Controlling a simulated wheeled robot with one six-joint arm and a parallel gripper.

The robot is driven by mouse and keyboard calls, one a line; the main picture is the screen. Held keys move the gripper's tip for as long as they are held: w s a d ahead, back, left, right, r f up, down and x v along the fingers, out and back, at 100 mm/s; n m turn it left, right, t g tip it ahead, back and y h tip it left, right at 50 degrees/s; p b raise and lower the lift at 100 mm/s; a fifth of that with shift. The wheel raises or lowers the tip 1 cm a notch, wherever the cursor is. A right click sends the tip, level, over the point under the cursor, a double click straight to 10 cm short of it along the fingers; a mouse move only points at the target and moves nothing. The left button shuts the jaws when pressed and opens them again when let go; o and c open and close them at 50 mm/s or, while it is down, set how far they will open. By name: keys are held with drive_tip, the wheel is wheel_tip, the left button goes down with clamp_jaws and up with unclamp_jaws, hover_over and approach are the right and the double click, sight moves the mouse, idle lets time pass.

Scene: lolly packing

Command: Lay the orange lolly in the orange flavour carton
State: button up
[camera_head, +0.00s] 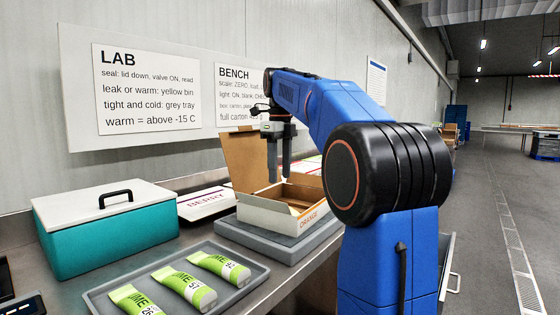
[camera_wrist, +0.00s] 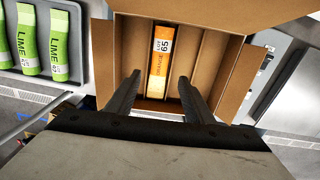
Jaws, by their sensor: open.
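The orange flavour carton (camera_head: 272,215) is an open brown box with ORANGE printed on its white front, standing on a grey platform with its lid raised. In the wrist view the carton (camera_wrist: 222,70) shows long dividers inside. The orange lolly (camera_wrist: 160,60), in an orange and white wrapper marked ORANGE 65, lies lengthwise in a slot between dividers. My gripper (camera_head: 280,178) is above the carton, pointing down. In the wrist view its two fingers (camera_wrist: 158,90) are apart with nothing between them, above the near end of the lolly. The lolly is hidden in the head view.
A grey tray (camera_head: 262,272) with several green LIME lollies lies front left of the carton. A teal cool box (camera_head: 105,235) with its white lid down stands further left. A flat BERRY carton (camera_head: 205,203) lies behind, near the wall.

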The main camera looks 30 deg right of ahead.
drive_tip(key=shift+r, duration=1.7)
drive_tip(key=shift+s, duration=0.15)
